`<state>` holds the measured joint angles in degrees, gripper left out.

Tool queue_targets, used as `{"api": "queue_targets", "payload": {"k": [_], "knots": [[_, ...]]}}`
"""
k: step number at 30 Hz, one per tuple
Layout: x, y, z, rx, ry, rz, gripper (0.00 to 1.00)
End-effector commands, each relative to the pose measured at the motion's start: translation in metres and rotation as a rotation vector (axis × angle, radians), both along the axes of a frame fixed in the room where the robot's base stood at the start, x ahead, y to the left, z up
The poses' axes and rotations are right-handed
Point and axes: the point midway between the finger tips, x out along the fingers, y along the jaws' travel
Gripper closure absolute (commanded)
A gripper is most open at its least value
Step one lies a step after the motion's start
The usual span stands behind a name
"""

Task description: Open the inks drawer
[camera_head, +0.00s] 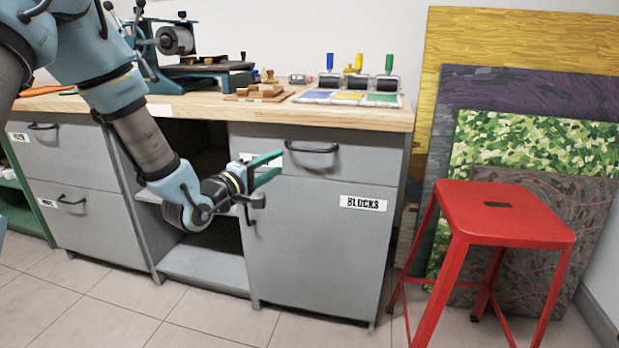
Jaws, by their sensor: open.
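A grey drawer (358,148) with a dark bar handle (312,148) sits under the right part of the worktop and looks closed. The white label at its left is partly hidden by my gripper, so I cannot read it. My gripper (277,167) is open and empty, with its teal fingers pointing right, just left of and slightly below that handle. It looks apart from the handle, though the depth gap is hard to judge. Two more closed drawers on the left, an upper one (65,150) and a lower one (88,222), have labels too small to read surely.
Below the right drawer is a cupboard door labelled BLOCKS (345,240). An open shelf bay (205,265) lies left of it. A red stool (507,212) stands at the right, before leaning boards (540,95). Ink rollers (387,84) and a press (205,75) stand on the worktop (350,116).

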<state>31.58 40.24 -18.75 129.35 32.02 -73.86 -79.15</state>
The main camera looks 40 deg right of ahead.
Motion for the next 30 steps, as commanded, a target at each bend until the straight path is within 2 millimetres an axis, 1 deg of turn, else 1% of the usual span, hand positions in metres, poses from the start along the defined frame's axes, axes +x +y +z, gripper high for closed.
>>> {"api": "queue_targets", "payload": {"k": [1, 3, 6, 8, 11, 18, 21, 25, 30], "knots": [[-0.007, -0.005, -0.01, -0.034, 0.023, -0.019, 0.57], [-0.014, -0.01, -0.009, -0.069, 0.046, -0.037, 0.57], [-0.017, -0.016, -0.007, -0.093, 0.059, -0.05, 0.57], [-0.016, -0.022, -0.005, -0.096, 0.061, -0.051, 0.57], [-0.014, -0.036, -0.003, -0.095, 0.061, -0.051, 0.57], [-0.006, -0.08, 0.0, -0.093, 0.058, -0.05, 0.57], [-0.003, -0.096, 0.001, -0.093, 0.059, -0.049, 0.57], [0.0, -0.11, 0.002, -0.092, 0.06, -0.049, 0.57], [0.002, -0.117, 0.003, -0.091, 0.059, -0.048, 0.57]]}}
